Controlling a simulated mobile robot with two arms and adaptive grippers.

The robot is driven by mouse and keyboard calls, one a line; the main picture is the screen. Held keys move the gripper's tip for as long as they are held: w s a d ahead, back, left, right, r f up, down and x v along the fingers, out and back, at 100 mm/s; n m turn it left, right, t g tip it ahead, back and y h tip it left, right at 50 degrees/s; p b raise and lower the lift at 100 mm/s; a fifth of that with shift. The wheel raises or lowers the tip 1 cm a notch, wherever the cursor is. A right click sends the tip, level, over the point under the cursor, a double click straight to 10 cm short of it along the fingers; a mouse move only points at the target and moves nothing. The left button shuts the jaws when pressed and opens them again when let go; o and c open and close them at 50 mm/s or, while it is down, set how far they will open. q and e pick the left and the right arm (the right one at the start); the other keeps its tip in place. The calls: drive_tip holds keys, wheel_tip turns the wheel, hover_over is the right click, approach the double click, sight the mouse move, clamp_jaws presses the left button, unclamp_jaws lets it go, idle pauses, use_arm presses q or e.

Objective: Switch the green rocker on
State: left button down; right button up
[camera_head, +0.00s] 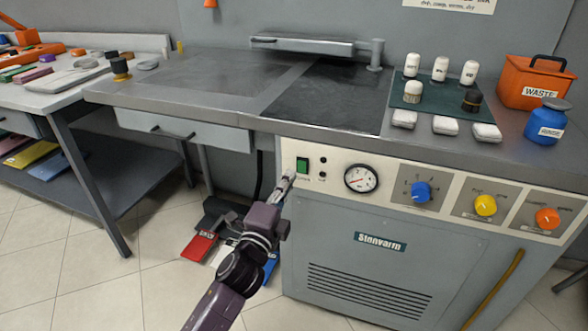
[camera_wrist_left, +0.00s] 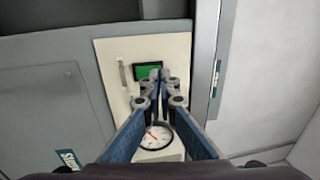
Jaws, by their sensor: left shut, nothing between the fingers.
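The green rocker (camera_head: 302,164) sits at the left end of the cream control panel on the front of the grey machine. It also shows in the wrist view (camera_wrist_left: 146,71), partly covered by my fingertips. My left gripper (camera_head: 287,179) is shut and empty, with its tips just below and left of the rocker in the head view. In the wrist view the closed fingertips (camera_wrist_left: 158,77) overlap the rocker's right part. I cannot tell whether they touch it. The rocker's on or off position is too small to tell. My right gripper is not in view.
Right of the rocker are two small black dots, a round gauge (camera_head: 361,178), and blue (camera_head: 421,191), yellow (camera_head: 485,205) and orange (camera_head: 547,218) knobs. The worktop (camera_head: 240,82) overhangs above. Red (camera_head: 199,246) and blue pedals lie on the floor behind my arm.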

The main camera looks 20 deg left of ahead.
sight(298, 161)
use_arm(q)
drive_tip(key=shift+w+r, duration=0.2)
drive_tip(key=shift+w, duration=1.45)
drive_tip(key=shift+w+d+r, duration=0.1)
drive_tip(key=shift+w, duration=0.25)
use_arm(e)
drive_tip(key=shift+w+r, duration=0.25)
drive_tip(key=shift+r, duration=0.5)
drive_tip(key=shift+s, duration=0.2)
use_arm(q)
drive_tip(key=shift+w+r, duration=0.2)
drive_tip(key=shift+w, duration=0.1)
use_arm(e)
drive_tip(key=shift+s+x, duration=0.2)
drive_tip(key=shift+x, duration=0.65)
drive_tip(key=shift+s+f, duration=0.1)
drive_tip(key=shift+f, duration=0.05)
